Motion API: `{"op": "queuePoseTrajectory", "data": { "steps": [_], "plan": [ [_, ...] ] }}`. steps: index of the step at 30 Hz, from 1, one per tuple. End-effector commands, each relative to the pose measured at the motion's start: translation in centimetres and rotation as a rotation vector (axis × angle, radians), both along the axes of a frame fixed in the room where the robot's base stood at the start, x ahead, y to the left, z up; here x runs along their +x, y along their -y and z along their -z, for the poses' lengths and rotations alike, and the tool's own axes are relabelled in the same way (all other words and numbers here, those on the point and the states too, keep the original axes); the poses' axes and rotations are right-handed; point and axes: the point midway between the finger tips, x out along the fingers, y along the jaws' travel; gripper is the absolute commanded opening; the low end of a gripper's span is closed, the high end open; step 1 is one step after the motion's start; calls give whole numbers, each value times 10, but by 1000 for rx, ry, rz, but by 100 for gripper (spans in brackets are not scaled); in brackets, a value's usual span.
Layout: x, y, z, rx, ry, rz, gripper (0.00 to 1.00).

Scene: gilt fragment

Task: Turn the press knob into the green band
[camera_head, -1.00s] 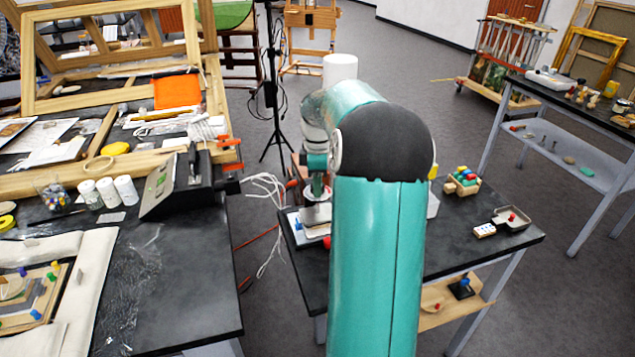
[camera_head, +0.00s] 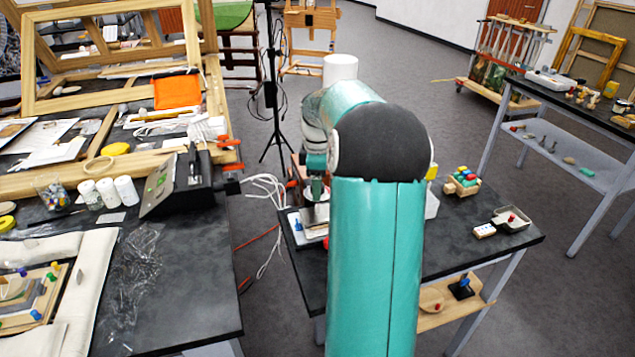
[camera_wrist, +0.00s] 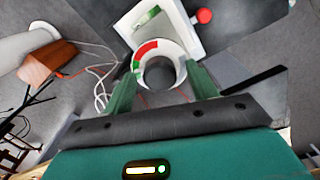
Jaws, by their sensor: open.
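In the wrist view, the press dial is a white ring (camera_wrist: 172,50) with a red band (camera_wrist: 146,50) and a small green patch at its left edge. A round grey piece (camera_wrist: 160,73), apparently the knob, sits in the ring's middle. My gripper (camera_wrist: 161,75) is open, with one green finger on each side of the ring and the grey piece between them. Contact and any pointer mark cannot be made out. In the head view, my teal arm hides most of the press; my gripper (camera_head: 316,188) shows just left of the arm.
A red ball (camera_wrist: 204,16) stands beside the press's white frame (camera_wrist: 182,22). White cables (camera_head: 268,190) hang left of the black table (camera_head: 400,262). A box of coloured blocks (camera_head: 462,182) and a small tray (camera_head: 512,220) are on its right side.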

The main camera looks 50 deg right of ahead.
Motion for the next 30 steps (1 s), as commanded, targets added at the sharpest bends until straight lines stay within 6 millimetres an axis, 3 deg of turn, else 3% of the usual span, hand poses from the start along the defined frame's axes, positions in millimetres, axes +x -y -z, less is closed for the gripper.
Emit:
{"op": "queuePoseTrajectory", "data": {
  "steps": [7,21,30],
  "plan": [
    [1,0,-23,-2,3,1,58],
    [1,0,-120,-2,3,0,58],
    [0,0,-138,0,0,0,58]
  ]
}}
